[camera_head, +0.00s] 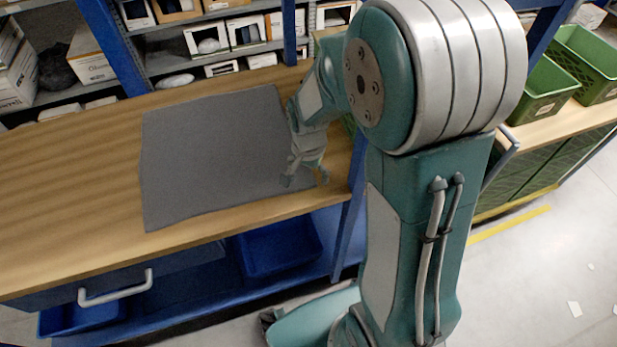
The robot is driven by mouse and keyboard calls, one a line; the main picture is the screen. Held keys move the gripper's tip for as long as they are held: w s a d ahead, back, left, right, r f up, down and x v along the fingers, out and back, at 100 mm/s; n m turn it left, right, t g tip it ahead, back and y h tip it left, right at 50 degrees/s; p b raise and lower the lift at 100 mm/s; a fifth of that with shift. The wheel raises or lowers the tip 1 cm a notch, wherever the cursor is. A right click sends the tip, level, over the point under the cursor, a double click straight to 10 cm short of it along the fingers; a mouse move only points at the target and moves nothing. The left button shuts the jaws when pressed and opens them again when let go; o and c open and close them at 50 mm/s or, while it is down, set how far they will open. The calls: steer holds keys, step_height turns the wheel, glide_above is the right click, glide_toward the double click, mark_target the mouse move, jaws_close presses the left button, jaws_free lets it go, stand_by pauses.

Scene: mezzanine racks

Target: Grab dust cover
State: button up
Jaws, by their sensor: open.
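A flat grey sheet (210,150), which looks like the dust cover, lies spread on the wooden workbench top (60,205). Its lower left corner reaches close to the bench's front edge. My gripper (305,182) points down at the sheet's lower right corner, close to the bench's front right corner. It is open, with one finger over the sheet and the other near its right edge. I cannot tell whether the fingertips touch the cloth. My arm hides what lies behind it on the right.
Shelves with white boxes (207,40) stand behind the bench. A blue post (289,32) rises at its back edge. Under the bench are a drawer handle (115,288) and a blue bin (277,250). Green crates (540,90) stand at right. The bench's left part is clear.

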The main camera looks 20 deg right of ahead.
steer(key=shift+a, duration=0.15)
steer(key=shift+f, duration=0.2)
steer(key=shift+f, duration=0.25)
steer(key=shift+s+f, duration=0.1)
steer(key=c, duration=0.5)
step_height(320, 180, up, 4)
steer(key=shift+r, duration=0.1)
jaws_close()
step_height(320, 180, up, 8)
